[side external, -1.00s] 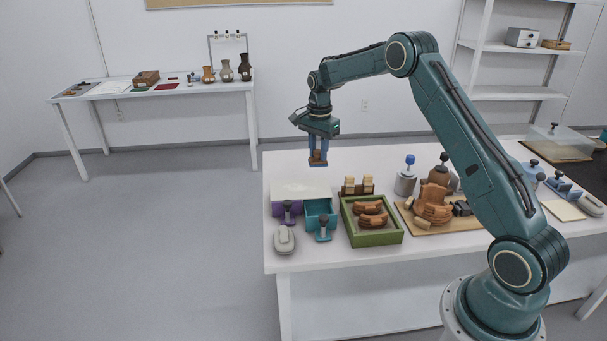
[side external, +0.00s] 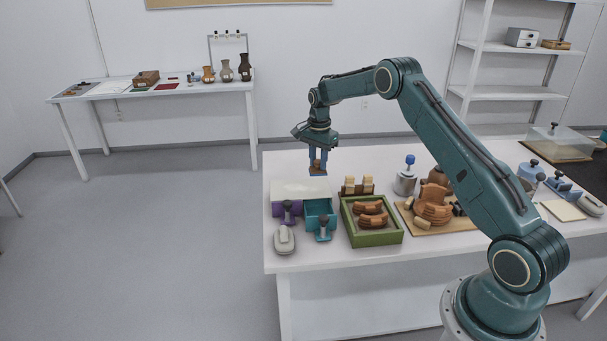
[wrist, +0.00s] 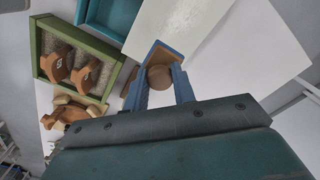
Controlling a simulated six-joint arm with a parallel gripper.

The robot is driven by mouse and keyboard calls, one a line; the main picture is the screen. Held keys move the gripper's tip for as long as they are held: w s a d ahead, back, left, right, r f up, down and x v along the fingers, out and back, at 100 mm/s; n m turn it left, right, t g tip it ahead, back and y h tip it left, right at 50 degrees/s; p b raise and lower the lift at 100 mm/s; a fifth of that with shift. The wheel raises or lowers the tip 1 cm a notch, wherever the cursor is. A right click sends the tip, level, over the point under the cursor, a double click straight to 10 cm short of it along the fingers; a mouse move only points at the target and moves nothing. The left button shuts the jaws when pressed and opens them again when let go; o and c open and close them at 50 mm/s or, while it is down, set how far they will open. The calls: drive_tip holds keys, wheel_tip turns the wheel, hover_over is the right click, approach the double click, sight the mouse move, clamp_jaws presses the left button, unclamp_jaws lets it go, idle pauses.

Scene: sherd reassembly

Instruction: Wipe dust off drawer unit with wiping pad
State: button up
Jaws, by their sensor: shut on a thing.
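The drawer unit (side external: 300,188) stands at the left of the table, with a pale top, a purple drawer front and a teal drawer (side external: 319,208) pulled open. Its pale top also shows in the wrist view (wrist: 180,22). My gripper (side external: 318,158) is shut on the wiping pad (side external: 318,171), a brown block with a round knob and a blue edge. In the wrist view, the pad (wrist: 158,52) shows between the blue fingers (wrist: 160,82). The pad is held just behind and above the unit's top, apparently clear of it. I cannot make out dust on the top.
A green tray (side external: 375,239) with brown sherds stands right of the drawer unit, and small wooden blocks (side external: 357,186) are behind it. A grey device (side external: 284,240) lies in front left. More sherds lie on a board at right. The table's back left is clear.

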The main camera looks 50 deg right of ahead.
sight(318, 169)
wheel_tip(318, 169, down, 5)
drive_tip(key=shift+f, duration=0.1)
drive_tip(key=shift+w+a+f, duration=0.25)
drive_tip(key=shift+w+a, duration=0.5)
drive_tip(key=shift+w, duration=0.05)
drive_tip(key=shift+c, duration=0.3)
drive_tip(key=shift+w+a, duration=3.25)
drive_tip(key=shift+a, duration=0.05)
drive_tip(key=shift+s+d, duration=4)
drive_tip(key=shift+s, duration=0.2)
drive_tip(key=shift+w+a, duration=4.05)
drive_tip(key=shift+a, duration=0.05)
drive_tip(key=shift+s+d, duration=4.05)
drive_tip(key=shift+r, duration=4.15)
